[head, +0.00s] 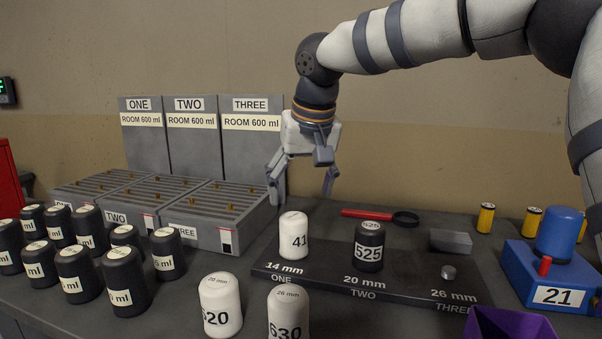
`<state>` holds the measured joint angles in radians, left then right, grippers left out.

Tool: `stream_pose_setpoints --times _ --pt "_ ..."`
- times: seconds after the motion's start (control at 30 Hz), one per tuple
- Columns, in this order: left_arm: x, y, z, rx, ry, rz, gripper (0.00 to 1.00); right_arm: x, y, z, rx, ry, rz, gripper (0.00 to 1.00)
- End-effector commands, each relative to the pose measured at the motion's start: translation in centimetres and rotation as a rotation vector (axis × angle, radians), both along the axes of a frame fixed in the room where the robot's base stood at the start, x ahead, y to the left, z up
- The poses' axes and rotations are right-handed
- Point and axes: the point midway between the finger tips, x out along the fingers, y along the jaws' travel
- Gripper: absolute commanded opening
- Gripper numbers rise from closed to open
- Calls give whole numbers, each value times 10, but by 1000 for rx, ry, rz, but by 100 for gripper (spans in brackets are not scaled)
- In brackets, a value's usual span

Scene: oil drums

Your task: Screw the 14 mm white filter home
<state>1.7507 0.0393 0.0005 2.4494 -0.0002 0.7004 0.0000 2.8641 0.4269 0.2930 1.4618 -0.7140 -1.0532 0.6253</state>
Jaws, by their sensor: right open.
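A white filter (293,236) marked 41 stands upright on the 14 mm place, labelled ONE, of a dark base plate (400,282). I cannot tell how far it is seated. A black filter (369,248) marked 525 stands upright at the 20 mm place, labelled TWO. The 26 mm place, labelled THREE, shows a bare metal stub (448,272). My right gripper (303,196) is open and empty, pointing down just above and behind the white filter, apart from it as far as I can see. My left gripper is out of view.
White filters 620 (220,305) and 630 (288,315) stand in front. Several black canisters (87,228) crowd the left. Slotted trays (205,233) ONE to THREE stand behind. A red-handled tool (368,214), grey block (450,241), blue device (553,270) and purple bin (508,324) are right.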

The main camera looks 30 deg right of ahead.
Motion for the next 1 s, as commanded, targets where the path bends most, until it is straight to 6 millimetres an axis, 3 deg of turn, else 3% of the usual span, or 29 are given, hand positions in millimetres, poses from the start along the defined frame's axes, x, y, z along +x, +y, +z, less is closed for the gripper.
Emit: stream_pose_setpoints --times 0.17,0.4,0.6,0.73,1.0 --pt "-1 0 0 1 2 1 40 3 -1 -10 1 4 0 72" --pt "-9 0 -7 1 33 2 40 24 -6 -67 2 11 2 72" --pt "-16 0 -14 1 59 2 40 39 -9 -103 1 7 3 72" --pt "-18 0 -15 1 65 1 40 43 -11 -112 1 3 2 72" --pt "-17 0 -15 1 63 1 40 44 -11 -112 0 -2 3 72"
